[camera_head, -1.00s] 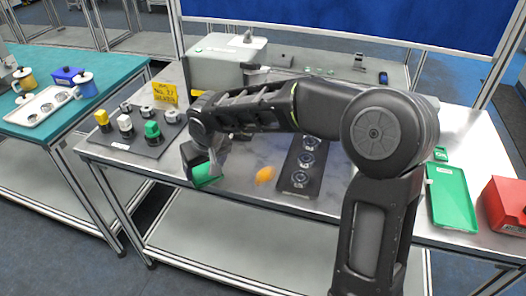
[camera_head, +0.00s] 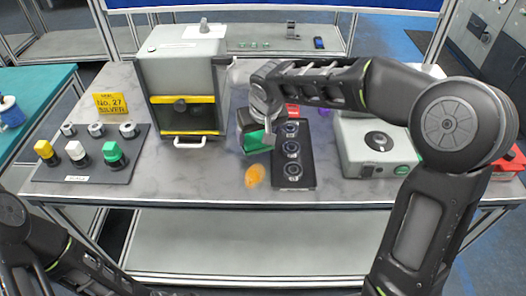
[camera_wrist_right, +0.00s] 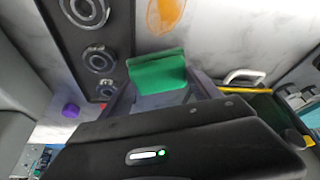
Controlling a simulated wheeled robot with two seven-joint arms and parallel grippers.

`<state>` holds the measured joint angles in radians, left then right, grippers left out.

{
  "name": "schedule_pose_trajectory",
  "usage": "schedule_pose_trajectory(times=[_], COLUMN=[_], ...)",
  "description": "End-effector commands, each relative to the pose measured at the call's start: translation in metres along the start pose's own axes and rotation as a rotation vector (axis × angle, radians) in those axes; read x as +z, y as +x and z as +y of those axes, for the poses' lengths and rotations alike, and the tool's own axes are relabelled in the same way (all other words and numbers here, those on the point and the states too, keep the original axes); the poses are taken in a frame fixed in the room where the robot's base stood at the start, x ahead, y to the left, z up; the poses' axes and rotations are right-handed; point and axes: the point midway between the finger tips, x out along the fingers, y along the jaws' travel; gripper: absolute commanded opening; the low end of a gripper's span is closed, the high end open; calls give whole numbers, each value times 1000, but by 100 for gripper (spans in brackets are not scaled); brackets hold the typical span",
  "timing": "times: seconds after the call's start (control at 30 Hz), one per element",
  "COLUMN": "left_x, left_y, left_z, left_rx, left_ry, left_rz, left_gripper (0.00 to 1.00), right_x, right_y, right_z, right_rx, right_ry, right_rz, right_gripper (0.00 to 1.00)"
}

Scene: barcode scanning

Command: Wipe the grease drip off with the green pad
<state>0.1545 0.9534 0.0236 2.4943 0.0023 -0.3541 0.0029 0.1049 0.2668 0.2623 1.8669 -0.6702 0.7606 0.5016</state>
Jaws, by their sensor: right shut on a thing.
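The orange grease drip (camera_head: 255,176) is a smear on the grey table top, left of the black plate's near end. It also shows at the top of the right wrist view (camera_wrist_right: 165,15). My right gripper (camera_head: 254,132) is shut on the green pad (camera_head: 257,143), just behind the drip and left of the black plate. In the right wrist view the pad (camera_wrist_right: 158,73) sits at the fingertips, apart from the drip. I cannot tell whether the pad touches the table. My left arm shows at the lower left; its gripper is out of view.
The black plate (camera_head: 306,176) holds three round metal parts. A grey box with yellow bars (camera_head: 184,85) stands behind left. A dark board (camera_head: 70,171) with coloured knobs lies at the left. A grey unit with a green button (camera_head: 375,157) stands right. The front table strip is clear.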

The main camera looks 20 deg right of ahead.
Motion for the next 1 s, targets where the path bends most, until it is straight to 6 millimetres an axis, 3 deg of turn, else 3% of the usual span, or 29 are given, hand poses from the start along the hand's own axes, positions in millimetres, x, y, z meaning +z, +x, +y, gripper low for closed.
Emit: schedule_pose_trajectory(times=[0.07, 0.33, 0.6, 1.0], left_x=[0, 0, 0, 0], left_y=[0, -1, -3, -6], left_z=[0, 0, 1, 2], left_rx=[0, 0, -1, -2], left_ry=[0, 0, 0, -1], left_rz=[0, 0, 0, -1], left_gripper=[36, 58, 80, 80], right_x=[0, 7, 35, 76], right_y=[0, -5, -25, -73], right_z=[0, 1, -1, -28], right_rx=[0, -27, -155, -422], right_ry=[0, -67, -368, -1011], right_rz=[0, 2, 3, 2], right_gripper=[40, 40, 40, 40])
